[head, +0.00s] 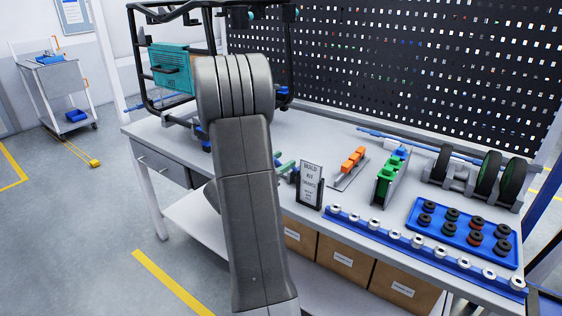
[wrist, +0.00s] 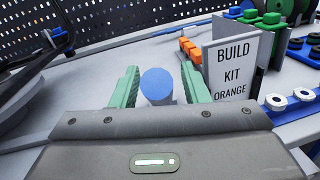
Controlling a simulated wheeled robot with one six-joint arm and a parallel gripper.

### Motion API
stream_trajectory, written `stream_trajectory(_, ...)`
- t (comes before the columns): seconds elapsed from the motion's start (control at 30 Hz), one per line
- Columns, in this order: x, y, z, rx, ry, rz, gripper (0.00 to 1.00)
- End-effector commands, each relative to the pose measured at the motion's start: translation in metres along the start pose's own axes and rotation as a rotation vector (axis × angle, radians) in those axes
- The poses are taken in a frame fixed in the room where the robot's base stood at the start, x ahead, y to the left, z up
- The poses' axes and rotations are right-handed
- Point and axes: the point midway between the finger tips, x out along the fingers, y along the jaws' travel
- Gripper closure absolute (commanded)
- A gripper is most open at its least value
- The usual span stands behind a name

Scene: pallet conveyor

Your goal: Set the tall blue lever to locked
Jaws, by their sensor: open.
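A blue round-topped upright piece (wrist: 157,84), which looks like the top of the tall blue lever, shows in the wrist view. It stands between the two green fingers of my gripper (wrist: 160,88), with a gap on each side. My gripper is open and not closed on it. The lower part of the blue piece is hidden behind the gripper body, so its base and any lock marking cannot be seen.
A "BUILD KIT ORANGE" sign (wrist: 231,68) stands close right of the fingers. Behind it are orange blocks (head: 353,159) and green blocks (head: 384,177). A blue rail with white rings (head: 345,217) runs along the front edge. A black frame (head: 137,60) stands at left.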

Motion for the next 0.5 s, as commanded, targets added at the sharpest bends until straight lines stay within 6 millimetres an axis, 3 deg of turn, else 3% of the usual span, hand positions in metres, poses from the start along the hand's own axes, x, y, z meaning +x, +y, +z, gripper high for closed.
stream_trajectory(0.27, 0.0019, 0.0001, -0.0001, 0.0, 0.0, 0.0, 0.59)
stream_trajectory(0.5, 0.0017, 0.0, -0.0001, 0.0, 0.0, 0.0, 1.0)
